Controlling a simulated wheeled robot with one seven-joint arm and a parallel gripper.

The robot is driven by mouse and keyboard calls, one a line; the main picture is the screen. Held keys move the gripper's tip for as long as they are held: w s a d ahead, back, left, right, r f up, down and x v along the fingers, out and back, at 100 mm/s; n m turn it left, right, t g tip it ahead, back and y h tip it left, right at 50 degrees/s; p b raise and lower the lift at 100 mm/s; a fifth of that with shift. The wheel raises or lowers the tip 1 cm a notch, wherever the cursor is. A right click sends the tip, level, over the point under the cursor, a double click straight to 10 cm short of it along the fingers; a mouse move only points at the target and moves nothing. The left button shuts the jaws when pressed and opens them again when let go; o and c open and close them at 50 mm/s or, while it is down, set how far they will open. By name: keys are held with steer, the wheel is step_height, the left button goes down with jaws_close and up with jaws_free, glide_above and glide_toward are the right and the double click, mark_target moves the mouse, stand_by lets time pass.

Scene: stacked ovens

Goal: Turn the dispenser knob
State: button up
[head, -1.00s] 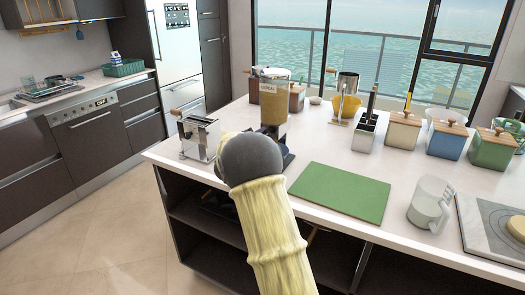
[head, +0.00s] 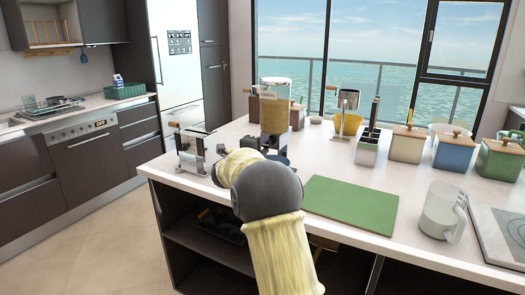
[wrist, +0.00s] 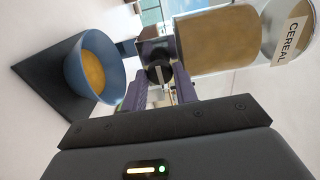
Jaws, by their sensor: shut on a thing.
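The cereal dispenser stands on the white island. Its clear container of tan cereal (head: 275,115) shows in the head view and lies sideways in the wrist view (wrist: 220,42), with a CEREAL label. The dark round dispenser knob (wrist: 157,72) is between the fingers of my gripper (wrist: 161,85), which is shut on it. A blue bowl (wrist: 112,82) with orange-yellow contents sits on the dispenser's black base (wrist: 52,72).

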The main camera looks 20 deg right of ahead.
steer(key=shift+f, duration=0.15)
steer(key=o, duration=1)
steer(key=shift+c, duration=0.2)
steer(key=v, duration=1.7)
steer(key=shift+s+a, duration=0.2)
steer(key=shift+a, duration=0.05)
